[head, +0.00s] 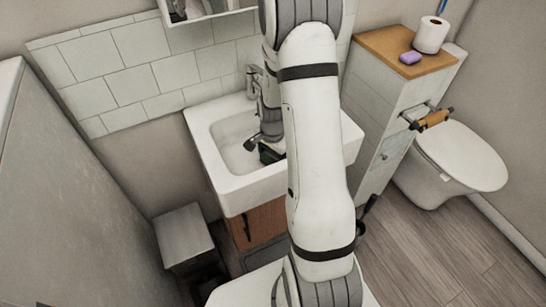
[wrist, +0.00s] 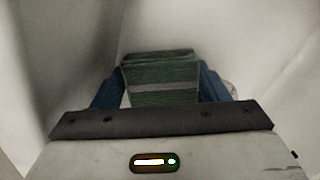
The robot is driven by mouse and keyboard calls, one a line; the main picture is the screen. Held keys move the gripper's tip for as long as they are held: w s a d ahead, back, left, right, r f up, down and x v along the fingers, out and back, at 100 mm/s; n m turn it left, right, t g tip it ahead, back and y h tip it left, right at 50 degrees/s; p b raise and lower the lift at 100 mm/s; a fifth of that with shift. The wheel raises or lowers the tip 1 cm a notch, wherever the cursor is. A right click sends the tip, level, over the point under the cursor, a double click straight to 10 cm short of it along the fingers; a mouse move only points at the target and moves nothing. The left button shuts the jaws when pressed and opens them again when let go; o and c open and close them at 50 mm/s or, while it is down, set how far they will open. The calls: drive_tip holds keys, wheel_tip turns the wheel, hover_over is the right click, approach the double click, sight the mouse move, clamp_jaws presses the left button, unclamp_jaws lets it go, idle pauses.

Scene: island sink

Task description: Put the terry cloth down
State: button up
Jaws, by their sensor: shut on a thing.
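The terry cloth (wrist: 160,72) is a folded dark green block with a paler stripe, seen in the wrist view. My gripper (wrist: 162,88) is shut on it, with a blue finger at each side. In the head view my gripper (head: 268,152) is low inside the white sink basin (head: 229,158), and my arm hides much of it. I cannot tell whether the cloth touches the basin floor.
The tap (head: 254,80) stands behind the basin, close to my arm. To the right, a cabinet (head: 391,85) has a wooden top with a purple soap (head: 410,58) and a toilet roll (head: 431,35). A toilet (head: 455,160) stands farther right. A grey bin (head: 183,236) stands at lower left.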

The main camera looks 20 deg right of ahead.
drive_tip(key=shift+f, duration=0.1)
drive_tip(key=o, duration=1)
drive_tip(key=shift+o, duration=0.2)
wheel_tip(320, 180, up, 12)
drive_tip(key=s+a+r+n+t, duration=0.1)
drive_tip(key=s+a+r+n, duration=0.4)
drive_tip(key=s, duration=0.3)
drive_tip(key=s+a+r+n+t, duration=0.1)
drive_tip(key=s+a+r+n, duration=0.4)
drive_tip(key=s+r+n, duration=0.3)
drive_tip(key=shift+s+a+r+t, duration=0.2)
drive_tip(key=shift+s+r+t, duration=0.1)
drive_tip(key=shift+s, duration=0.35)
